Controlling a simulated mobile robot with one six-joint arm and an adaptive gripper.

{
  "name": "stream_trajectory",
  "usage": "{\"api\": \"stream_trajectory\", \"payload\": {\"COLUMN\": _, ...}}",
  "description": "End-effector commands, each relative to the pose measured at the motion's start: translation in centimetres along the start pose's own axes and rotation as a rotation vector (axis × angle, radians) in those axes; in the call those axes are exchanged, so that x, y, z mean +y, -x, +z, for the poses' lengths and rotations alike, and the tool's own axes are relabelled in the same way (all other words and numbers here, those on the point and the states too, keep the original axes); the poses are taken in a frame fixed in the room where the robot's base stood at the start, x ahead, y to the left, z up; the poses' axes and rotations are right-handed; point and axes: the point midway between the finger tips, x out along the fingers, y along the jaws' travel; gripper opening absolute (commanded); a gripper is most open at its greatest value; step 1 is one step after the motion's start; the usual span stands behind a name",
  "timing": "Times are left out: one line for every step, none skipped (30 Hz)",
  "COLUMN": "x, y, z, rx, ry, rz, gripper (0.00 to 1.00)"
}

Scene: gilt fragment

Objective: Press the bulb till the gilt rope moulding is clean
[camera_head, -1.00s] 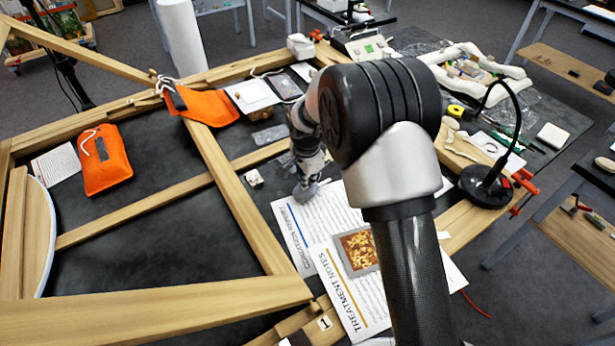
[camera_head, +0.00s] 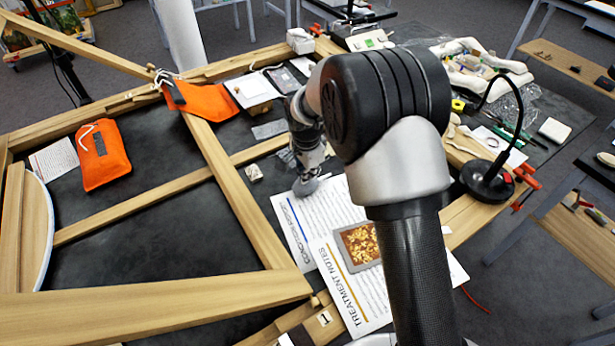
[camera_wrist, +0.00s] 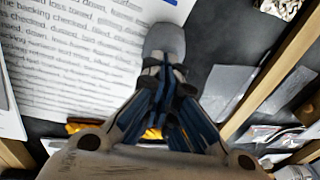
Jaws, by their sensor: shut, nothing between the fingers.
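My gripper (camera_head: 307,185) is shut and points down over the papers near the middle of the table. In the wrist view its dark blue fingers (camera_wrist: 166,85) are together. A rounded grey end (camera_wrist: 165,40) shows at the fingertips; I cannot tell whether it is the finger pads or the bulb. No other bulb is clearly visible. A ridged golden strip (camera_wrist: 88,128), which looks like the gilt rope moulding, shows at the bottom of the wrist view, mostly covered by my gripper's body. It is not visible in the head view, and its cleanness cannot be judged.
Printed sheets, with "Treatment Notes" (camera_head: 355,300) on one, lie beside my gripper. A small speckled block (camera_head: 253,174) stands to its left. Wooden frame bars (camera_head: 235,205) surround the area. A black lamp (camera_head: 487,183) stands at right, an orange pouch (camera_head: 103,155) at left.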

Motion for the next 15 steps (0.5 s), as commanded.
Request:
{"api": "stream_trajectory", "payload": {"x": -0.2, "y": 1.4, "z": 0.0, "rx": 0.002, "ry": 0.000, "rz": -0.006, "gripper": 0.00}}
{"api": "stream_trajectory", "payload": {"x": -0.2, "y": 2.0, "z": 0.0, "rx": 0.002, "ry": 0.000, "rz": -0.006, "gripper": 0.00}}
{"api": "stream_trajectory", "payload": {"x": -0.2, "y": 3.0, "z": 0.0, "rx": 0.002, "ry": 0.000, "rz": -0.007, "gripper": 0.00}}
{"api": "stream_trajectory", "payload": {"x": -0.2, "y": 3.6, "z": 0.0, "rx": 0.002, "ry": 0.000, "rz": -0.006, "gripper": 0.00}}
{"api": "stream_trajectory", "payload": {"x": -0.2, "y": 4.3, "z": 0.0, "rx": 0.002, "ry": 0.000, "rz": -0.008, "gripper": 0.00}}
{"api": "stream_trajectory", "payload": {"x": -0.1, "y": 5.1, "z": 0.0, "rx": 0.001, "ry": 0.000, "rz": -0.007, "gripper": 0.00}}
{"api": "stream_trajectory", "payload": {"x": -0.2, "y": 5.7, "z": 0.0, "rx": 0.002, "ry": 0.000, "rz": -0.008, "gripper": 0.00}}
{"api": "stream_trajectory", "payload": {"x": -0.2, "y": 6.3, "z": 0.0, "rx": 0.002, "ry": 0.000, "rz": -0.008, "gripper": 0.00}}
{"api": "stream_trajectory", "payload": {"x": -0.1, "y": 6.9, "z": 0.0, "rx": 0.001, "ry": 0.000, "rz": -0.006, "gripper": 0.00}}
{"api": "stream_trajectory", "payload": {"x": -0.1, "y": 7.4, "z": 0.0, "rx": 0.002, "ry": 0.000, "rz": -0.007, "gripper": 0.00}}
{"api": "stream_trajectory", "payload": {"x": -0.1, "y": 7.8, "z": 0.0, "rx": 0.002, "ry": 0.000, "rz": -0.007, "gripper": 0.00}}
{"api": "stream_trajectory", "payload": {"x": -0.1, "y": 8.2, "z": 0.0, "rx": 0.001, "ry": 0.000, "rz": -0.006, "gripper": 0.00}}
{"api": "stream_trajectory", "payload": {"x": -0.1, "y": 8.5, "z": 0.0, "rx": 0.001, "ry": 0.000, "rz": -0.006, "gripper": 0.00}}
{"api": "stream_trajectory", "payload": {"x": -0.1, "y": 8.8, "z": 0.0, "rx": 0.001, "ry": 0.000, "rz": -0.007, "gripper": 0.00}}
{"api": "stream_trajectory", "payload": {"x": -0.1, "y": 9.1, "z": 0.0, "rx": 0.001, "ry": 0.000, "rz": -0.006, "gripper": 0.00}}
